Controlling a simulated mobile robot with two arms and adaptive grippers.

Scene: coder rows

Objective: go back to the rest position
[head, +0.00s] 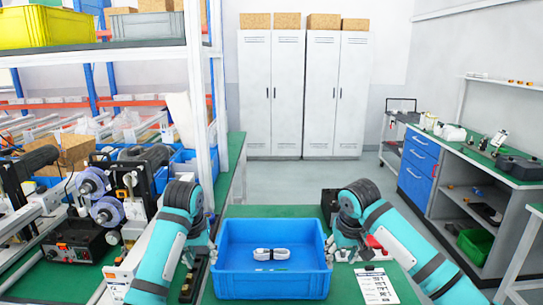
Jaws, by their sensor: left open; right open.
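My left gripper (207,256) is at the left side of a blue crate (271,288), pointing down, open, with nothing visible in it. My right gripper (337,254) is at the right side of the crate, also open and seemingly empty. Whether either touches the crate walls I cannot tell. A white looped item (271,254) lies on the crate floor, clear of both grippers. The fingertips are small and partly hidden by the crate rim and my arms.
The crate stands on a green-topped bench (270,211). A printed sheet (376,286) lies right of it. A machine with spools (107,194) crowds the left, beside a shelf post (196,90). A workbench with blue drawers (418,168) stands at right. Open floor lies before white lockers (304,95).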

